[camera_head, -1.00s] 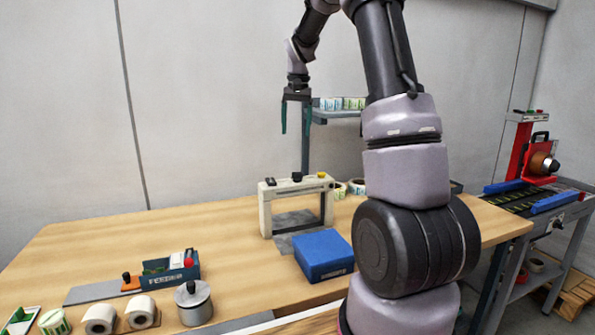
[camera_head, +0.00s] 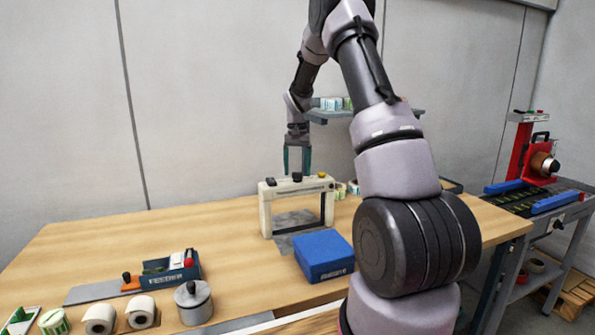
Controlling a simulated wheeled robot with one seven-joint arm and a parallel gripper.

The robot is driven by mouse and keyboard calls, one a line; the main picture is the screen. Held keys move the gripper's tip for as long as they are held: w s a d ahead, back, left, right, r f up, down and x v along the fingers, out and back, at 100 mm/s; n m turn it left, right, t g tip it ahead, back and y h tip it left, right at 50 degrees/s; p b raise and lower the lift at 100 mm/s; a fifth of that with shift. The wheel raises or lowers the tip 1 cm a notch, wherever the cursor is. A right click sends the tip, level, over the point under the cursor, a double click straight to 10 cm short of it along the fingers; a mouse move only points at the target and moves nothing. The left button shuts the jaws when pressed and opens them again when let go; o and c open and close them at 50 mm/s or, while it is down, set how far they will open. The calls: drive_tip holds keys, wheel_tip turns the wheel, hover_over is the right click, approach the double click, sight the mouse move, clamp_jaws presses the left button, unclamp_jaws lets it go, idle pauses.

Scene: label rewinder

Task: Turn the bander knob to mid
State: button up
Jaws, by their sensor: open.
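The bander is a cream arch-shaped frame (camera_head: 266,205) standing on the wooden table. On its top bar sit a dark piece at the left, a black knob (camera_head: 297,177) in the middle and a yellow knob or button (camera_head: 322,175) at the right. Which of these is the bander knob is not labelled legibly. My gripper (camera_head: 297,172) points down just above the top bar, near the black middle knob. Its two teal-tipped fingers are apart, with nothing seen between them. Whether the fingertips are in front of, behind or around the knob is unclear.
A blue box (camera_head: 324,254) lies right in front of the bander. A blue feeder (camera_head: 171,268), label rolls (camera_head: 141,311) and a metal canister (camera_head: 193,302) stand at the front left. A shelf (camera_head: 330,114) with rolls is behind. A red machine (camera_head: 533,150) stands at right.

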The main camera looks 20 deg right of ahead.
drive_tip(key=shift+f, duration=0.3)
clamp_jaws()
drive_tip(key=shift+m, duration=0.3)
drive_tip(key=m, duration=1.1)
idle(0.6)
